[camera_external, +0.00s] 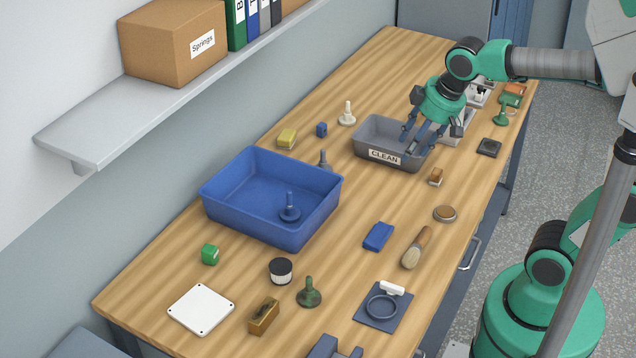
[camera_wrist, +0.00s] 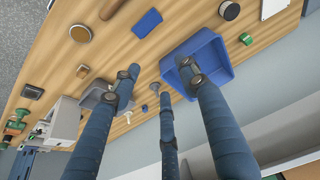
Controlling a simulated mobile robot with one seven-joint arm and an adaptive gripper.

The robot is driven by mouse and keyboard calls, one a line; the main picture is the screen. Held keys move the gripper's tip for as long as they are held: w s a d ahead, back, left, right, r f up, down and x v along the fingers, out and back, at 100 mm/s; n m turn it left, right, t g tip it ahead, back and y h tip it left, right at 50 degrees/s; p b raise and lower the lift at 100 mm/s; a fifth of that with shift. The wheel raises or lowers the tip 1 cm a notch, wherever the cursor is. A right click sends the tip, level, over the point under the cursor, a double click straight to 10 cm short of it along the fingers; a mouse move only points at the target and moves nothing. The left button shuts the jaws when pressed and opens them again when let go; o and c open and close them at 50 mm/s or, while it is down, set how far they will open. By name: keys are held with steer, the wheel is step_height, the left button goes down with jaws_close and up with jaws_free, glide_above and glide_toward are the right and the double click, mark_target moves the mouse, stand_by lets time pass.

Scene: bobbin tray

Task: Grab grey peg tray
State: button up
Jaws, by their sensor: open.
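The grey tray (camera_external: 366,136), a rectangular open bin with a "CLEAN" label on its front, stands on the far half of the table. In the wrist view the tray (camera_wrist: 93,97) shows partly behind one finger. My gripper (camera_external: 424,138) has three blue-grey fingers, spread apart and pointing down over the right part of the tray. Nothing is held between them. In the wrist view the gripper (camera_wrist: 155,78) is also open. I cannot tell whether the fingertips are inside the tray or just above it. The fingers hide part of its inside and right rim.
A large blue bin (camera_external: 215,197) with a blue peg (camera_external: 290,211) stands nearer. A white peg (camera_external: 347,115) and a grey peg (camera_external: 323,159) stand left of the tray. A wooden block (camera_external: 435,177) and black pad (camera_external: 489,147) lie to its right. White containers (camera_external: 478,95) stand behind.

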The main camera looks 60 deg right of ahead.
steer(key=w+d+r+g+p, duration=0.15)
steer(key=w+d, duration=0.25)
steer(key=w, duration=0.6)
steer(key=n+g+p, duration=0.1)
steer(key=g+p, duration=0.2)
steer(key=p, duration=0.4)
glide_above(323, 150)
step_height(323, 150, down, 18)
steer(key=shift+w+f, duration=0.1)
steer(key=shift+f, duration=0.05)
steer(key=shift+f+b, duration=0.65)
steer(key=shift+f, duration=3.6)
